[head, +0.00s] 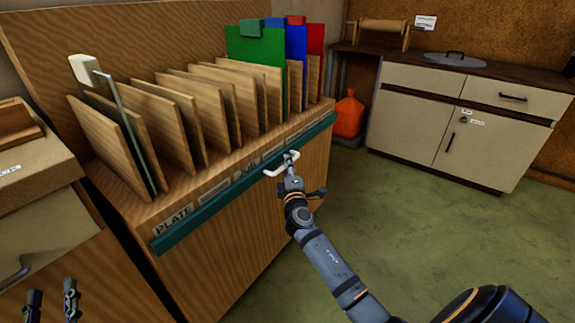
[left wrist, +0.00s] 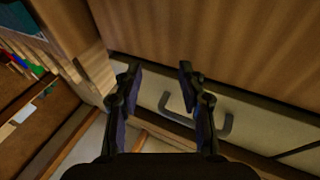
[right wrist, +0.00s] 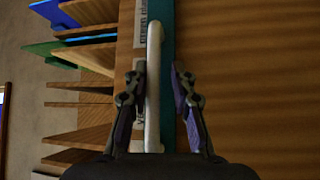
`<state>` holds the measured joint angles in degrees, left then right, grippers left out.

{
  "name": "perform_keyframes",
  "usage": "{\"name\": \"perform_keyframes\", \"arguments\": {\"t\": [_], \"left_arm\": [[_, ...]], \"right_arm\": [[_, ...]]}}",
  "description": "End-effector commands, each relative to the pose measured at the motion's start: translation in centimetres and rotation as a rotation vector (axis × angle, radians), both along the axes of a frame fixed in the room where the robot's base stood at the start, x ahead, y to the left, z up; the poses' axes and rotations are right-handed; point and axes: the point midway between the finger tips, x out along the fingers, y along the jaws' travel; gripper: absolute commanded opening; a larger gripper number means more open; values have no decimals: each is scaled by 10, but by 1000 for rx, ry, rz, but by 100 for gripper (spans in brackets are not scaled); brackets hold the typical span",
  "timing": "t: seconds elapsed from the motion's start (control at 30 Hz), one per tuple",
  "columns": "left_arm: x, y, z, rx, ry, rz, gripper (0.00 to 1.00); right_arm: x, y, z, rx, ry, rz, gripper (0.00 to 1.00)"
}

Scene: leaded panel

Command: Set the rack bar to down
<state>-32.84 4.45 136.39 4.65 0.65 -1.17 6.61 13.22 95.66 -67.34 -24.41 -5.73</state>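The rack bar (head: 200,217) is a long teal strip along the top front edge of the wooden rack, with a white handle (head: 270,172). My right gripper (head: 289,166) is at this handle. In the right wrist view the white handle (right wrist: 152,95) stands between the open fingers of my right gripper (right wrist: 158,70), close to the left finger with a gap to the right finger. The bar (right wrist: 168,30) lies behind it. My left gripper (head: 52,300) is low at the left; the left wrist view shows it open and empty (left wrist: 158,75).
Wooden dividers (head: 180,125) stand in the rack with green (head: 255,50), blue and red sheets. Left of it is a cabinet with a drawer handle (left wrist: 195,115). Green floor (head: 400,210) is open at right, before a cream cabinet (head: 440,120) and orange container (head: 348,117).

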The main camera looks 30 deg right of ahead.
Motion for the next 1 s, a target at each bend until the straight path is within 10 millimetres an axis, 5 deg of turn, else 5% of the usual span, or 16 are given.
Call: {"name": "perform_keyframes", "arguments": {"t": [0.37,0.8,1.0], "left_arm": [[0,0,-1,1,3,0,40],[0,0,-1,1,2,0,40],[0,0,0,0,2,0,40]], "right_arm": [[-3,1,0,0,-2,0,22],[-89,38,-13,2,2,-1,22],[-108,46,-15,1,0,-1,22]]}}
